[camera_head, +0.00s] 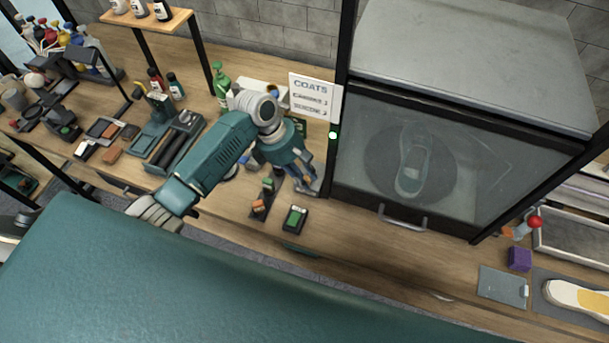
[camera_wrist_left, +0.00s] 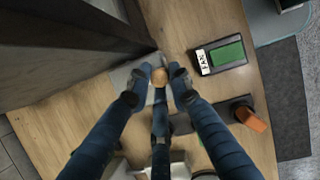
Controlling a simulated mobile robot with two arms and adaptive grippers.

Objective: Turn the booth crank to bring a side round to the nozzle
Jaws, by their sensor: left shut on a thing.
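The booth (camera_head: 455,45) stands right of centre with its dark glass door (camera_head: 480,150) closed. Behind the glass, a sneaker (camera_head: 413,160) sits on a round turntable (camera_head: 385,178). My left gripper (camera_head: 309,179) reaches down beside the booth's left front corner. In the left wrist view its fingers (camera_wrist_left: 159,82) are closed around a small round tan knob (camera_wrist_left: 159,76), which looks like the crank's handle. A grey plate (camera_wrist_left: 125,73) lies under it. The crank's arm and the nozzle are hidden or cannot be made out. My right gripper is not in view.
A switch box with a green rocker (camera_head: 295,218), labelled FAN in the left wrist view (camera_wrist_left: 222,55), stands close to the gripper. A coats sign (camera_head: 314,97) stands behind my arm. A purple block (camera_head: 519,259) and another shoe (camera_head: 578,298) are at the right.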

